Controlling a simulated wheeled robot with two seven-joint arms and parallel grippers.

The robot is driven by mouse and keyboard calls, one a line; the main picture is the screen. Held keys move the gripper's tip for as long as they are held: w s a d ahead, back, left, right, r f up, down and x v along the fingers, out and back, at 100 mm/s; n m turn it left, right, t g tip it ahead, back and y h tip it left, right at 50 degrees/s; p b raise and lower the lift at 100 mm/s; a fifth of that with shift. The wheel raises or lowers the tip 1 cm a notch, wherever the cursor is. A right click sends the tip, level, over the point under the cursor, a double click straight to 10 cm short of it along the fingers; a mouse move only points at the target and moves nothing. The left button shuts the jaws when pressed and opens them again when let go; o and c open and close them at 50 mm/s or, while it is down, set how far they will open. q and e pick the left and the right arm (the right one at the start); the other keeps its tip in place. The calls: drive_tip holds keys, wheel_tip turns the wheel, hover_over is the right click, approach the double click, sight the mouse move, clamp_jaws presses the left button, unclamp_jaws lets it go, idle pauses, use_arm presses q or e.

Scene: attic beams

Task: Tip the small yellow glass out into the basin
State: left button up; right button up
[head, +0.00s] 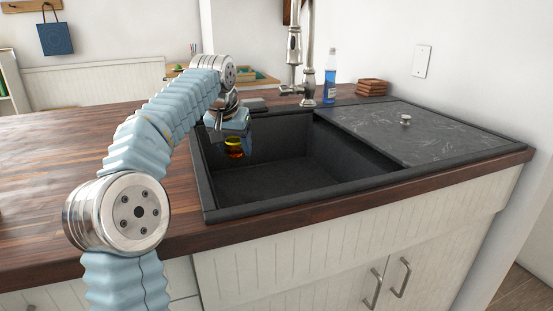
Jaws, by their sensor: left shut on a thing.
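The small yellow glass (234,152) shows at the left end of the dark basin (272,180), below the level of the counter. My left gripper (233,139) is shut on it from above, and its fingers hide the upper part of the glass. The glass looks amber with a darker reddish band; its tilt and whatever it holds are too small to tell. The basin floor to the right of the glass is bare. My right gripper is not in view.
A chrome tap (308,80) stands behind the basin, with a blue bottle (330,78) and brown stacked coasters (371,87) to its right. A dark slab with a small knob (405,119) covers the right side. The wooden counter (60,150) at left is mostly clear.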

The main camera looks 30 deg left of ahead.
use_arm(q)
drive_tip(key=shift+d+r, duration=0.1)
drive_tip(key=shift+d, duration=0.05)
drive_tip(key=d+r+m+t+y+b, duration=0.2)
drive_tip(key=d+y+b, duration=0.3)
drive_tip(key=y, duration=0.7)
drive_tip(key=shift+s+d+r+m+t+y+b, duration=0.3)
drive_tip(key=shift+s+d+r+m+t+b, duration=0.15)
drive_tip(key=shift+d+m+t, duration=0.35)
idle(0.6)
drive_tip(key=shift+d+f, duration=0.1)
